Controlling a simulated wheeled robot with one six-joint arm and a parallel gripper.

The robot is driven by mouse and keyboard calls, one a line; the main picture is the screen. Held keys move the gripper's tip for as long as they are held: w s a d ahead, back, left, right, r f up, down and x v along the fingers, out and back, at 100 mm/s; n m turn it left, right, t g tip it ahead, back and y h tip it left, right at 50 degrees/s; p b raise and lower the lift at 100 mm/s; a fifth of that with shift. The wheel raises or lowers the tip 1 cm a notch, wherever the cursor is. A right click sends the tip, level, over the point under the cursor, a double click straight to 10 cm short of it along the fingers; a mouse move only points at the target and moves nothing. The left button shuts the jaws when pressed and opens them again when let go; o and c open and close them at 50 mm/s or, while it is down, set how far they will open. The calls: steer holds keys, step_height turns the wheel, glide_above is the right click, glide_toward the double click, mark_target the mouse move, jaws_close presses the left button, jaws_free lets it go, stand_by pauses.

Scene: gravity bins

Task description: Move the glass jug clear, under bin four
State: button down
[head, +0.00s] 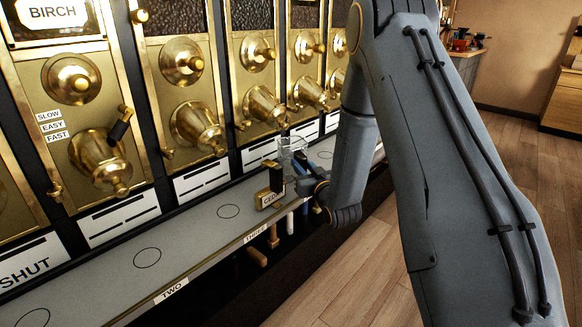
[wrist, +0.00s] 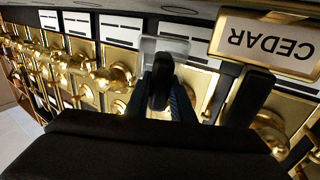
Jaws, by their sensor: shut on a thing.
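The glass jug (head: 293,147) is clear and stands upright at the shelf, beyond the THREE label. It also shows in the wrist view (wrist: 176,44), just past my fingertips. My gripper (head: 304,166) is at its near side and is shut on a dark upright part that looks like the jug's handle (wrist: 161,82). I cannot tell whether the jug's base touches the shelf. Bin four's own label is not readable, hidden by my arm or the sign.
A brass CEDAR sign (head: 270,199) with a black upright grip stands close left of my gripper; it looms at right in the wrist view (wrist: 264,44). Brass spouts (head: 265,106) overhang the shelf (head: 190,232). Circles two and three are bare. Wooden handles hang below the edge.

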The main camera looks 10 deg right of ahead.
mark_target(293, 172)
steer(key=w+b, duration=0.1)
steer(key=w+a+r+b, duration=0.1)
steer(key=w+b, duration=0.1)
steer(key=w, duration=0.1)
steer(key=shift+a+r, duration=0.2)
steer(key=shift+a, duration=0.1)
steer(key=shift+w+a+r+n+y+b, duration=0.3)
steer(key=shift+w+r+b, duration=0.15)
steer(key=shift+w+b, duration=0.25)
steer(key=shift+s, duration=0.2)
steer(key=shift+f, duration=0.1)
steer(key=shift+f+b, duration=1.65)
steer(key=shift+f, duration=1.25)
steer(key=shift+f, duration=0.5)
steer(key=c, duration=1.4)
jaws_free()
steer(key=shift+c, duration=0.2)
steer(key=shift+s, duration=0.1)
